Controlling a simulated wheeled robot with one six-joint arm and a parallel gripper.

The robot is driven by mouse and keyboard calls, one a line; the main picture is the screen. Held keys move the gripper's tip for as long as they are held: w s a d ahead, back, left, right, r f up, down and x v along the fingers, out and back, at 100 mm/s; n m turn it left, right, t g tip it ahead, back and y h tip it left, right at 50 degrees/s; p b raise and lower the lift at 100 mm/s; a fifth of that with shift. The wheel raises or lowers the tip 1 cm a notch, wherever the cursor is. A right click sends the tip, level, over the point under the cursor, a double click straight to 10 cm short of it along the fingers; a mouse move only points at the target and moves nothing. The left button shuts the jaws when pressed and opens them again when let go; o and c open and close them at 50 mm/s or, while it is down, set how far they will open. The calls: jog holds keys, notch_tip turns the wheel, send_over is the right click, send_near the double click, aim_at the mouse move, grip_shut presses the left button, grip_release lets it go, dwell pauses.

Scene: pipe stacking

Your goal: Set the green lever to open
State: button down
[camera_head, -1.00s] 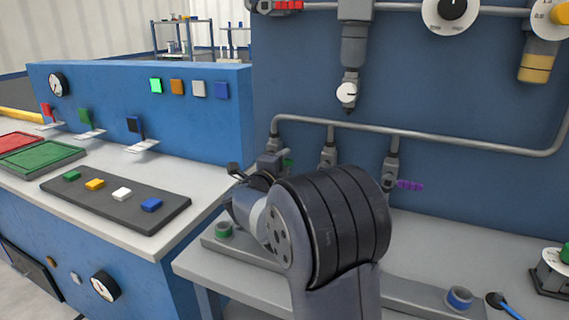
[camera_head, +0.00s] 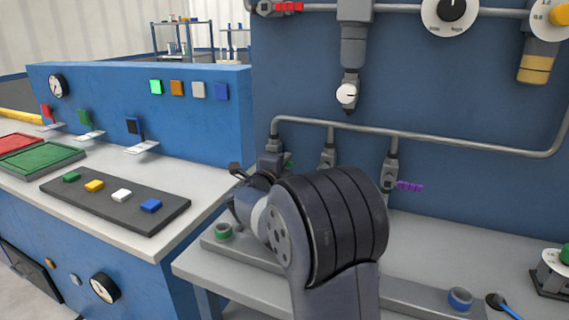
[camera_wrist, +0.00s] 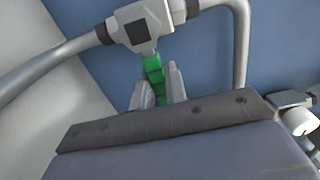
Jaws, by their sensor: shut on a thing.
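The green lever (camera_wrist: 153,70) extends from a grey valve body (camera_wrist: 140,32) on a pipe in the wrist view. My gripper (camera_wrist: 158,84) is shut on the lever, with one finger on each side of it. In the head view only a small green piece of the lever (camera_head: 289,162) shows beside the leftmost valve under the pipe. My arm hides most of my gripper there. Whether the lever stands at open or closed cannot be told.
A purple lever (camera_head: 410,186) sits on a valve to the right, with another valve (camera_head: 328,158) between. A grey pipe (camera_head: 450,142) runs along the blue wall above. A bench with a green ring (camera_head: 223,231) and a blue ring (camera_head: 460,298) lies below.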

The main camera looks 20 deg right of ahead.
jog(key=shift+r+p, duration=0.1)
jog(key=shift+p, duration=0.2)
notch_tip(320, 180, up, 2)
jog(key=n+p, duration=0.3)
jog(key=p, duration=0.2)
jog(key=shift+a, duration=0.1)
jog(key=n+p, duration=0.2)
jog(key=r+n+p, duration=0.1)
jog(key=n+p, duration=0.1)
jog(key=w+a+r+n+p, duration=0.1)
jog(key=p, duration=0.2)
jog(key=shift+n, duration=0.4)
jog(key=n+p, duration=0.1)
jog(key=p, duration=0.1)
jog(key=w+a+r+n+p, duration=0.1)
jog(key=n+p, duration=0.3)
jog(key=shift+w+a+r, duration=0.15)
jog(key=shift+w+a, duration=0.05)
jog(key=shift+w, duration=0.1)
jog(key=shift+w+a+n+p, duration=0.2)
jog(key=shift+n+p, duration=0.3)
jog(key=shift+n, duration=0.1)
jog(key=shift+w+a+n+p, duration=0.15)
jog(key=shift+n+p, duration=0.35)
jog(key=shift+n, duration=0.1)
jog(key=shift+w+a+n+p, duration=0.25)
jog(key=shift+n+p, duration=0.35)
jog(key=shift+n, duration=0.2)
